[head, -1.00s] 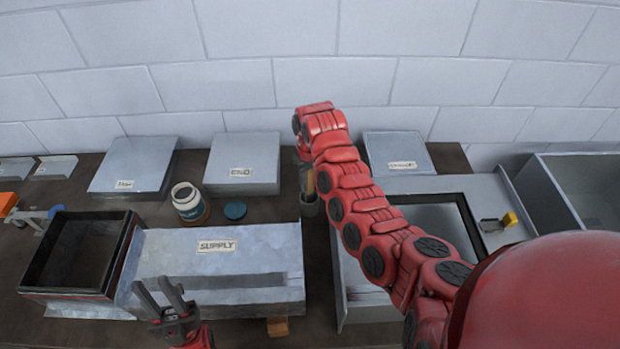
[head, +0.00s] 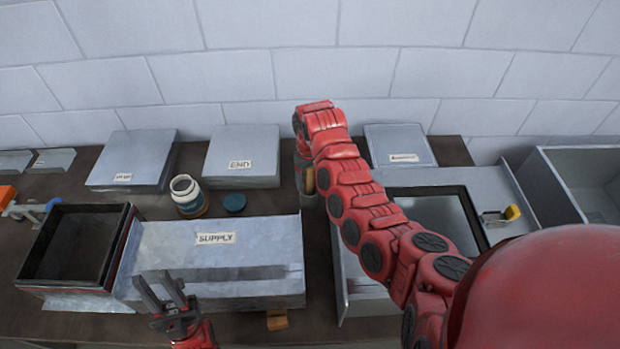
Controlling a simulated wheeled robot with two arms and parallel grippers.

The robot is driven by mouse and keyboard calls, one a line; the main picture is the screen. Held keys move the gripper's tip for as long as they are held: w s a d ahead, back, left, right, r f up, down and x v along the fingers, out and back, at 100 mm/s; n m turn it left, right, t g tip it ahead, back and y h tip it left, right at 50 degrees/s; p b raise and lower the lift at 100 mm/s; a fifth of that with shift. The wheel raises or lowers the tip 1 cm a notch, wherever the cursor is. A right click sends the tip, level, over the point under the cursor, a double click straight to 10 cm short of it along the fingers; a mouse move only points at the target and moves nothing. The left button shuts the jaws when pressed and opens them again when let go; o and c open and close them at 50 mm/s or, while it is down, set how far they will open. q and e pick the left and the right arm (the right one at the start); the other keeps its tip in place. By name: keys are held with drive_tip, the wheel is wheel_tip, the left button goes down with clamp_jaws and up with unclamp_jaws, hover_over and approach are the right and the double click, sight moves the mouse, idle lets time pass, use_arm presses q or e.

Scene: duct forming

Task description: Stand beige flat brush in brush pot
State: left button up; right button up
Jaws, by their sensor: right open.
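A narrow tan piece (head: 309,181), which looks like part of the beige flat brush, shows just left of my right arm. It appears upright at the mouth of a small dark grey pot (head: 309,201), likely the brush pot; most of both is hidden by the arm. My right gripper (head: 302,168) points down over the pot, largely hidden behind its own wrist. It is open; I cannot tell whether it touches the brush. My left gripper (head: 163,290) is open and empty in front of the SUPPLY duct (head: 270,238).
A jar (head: 188,198) and a teal lid (head: 235,203) stand left of the pot. The END panel (head: 240,150) and other grey panels lie along the wall. An open black-rimmed duct (head: 38,250) is at left. A grey bin (head: 575,165) is at right.

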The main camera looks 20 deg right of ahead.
drive_tip(key=shift+r, duration=0.35)
wheel_tip(320, 180, up, 2)
drive_tip(key=shift+r+b, duration=0.1)
drive_tip(key=shift+b, duration=0.7)
wheel_tip(320, 180, up, 15)
drive_tip(key=shift+f, duration=0.2)
drive_tip(key=shift+s, duration=0.1)
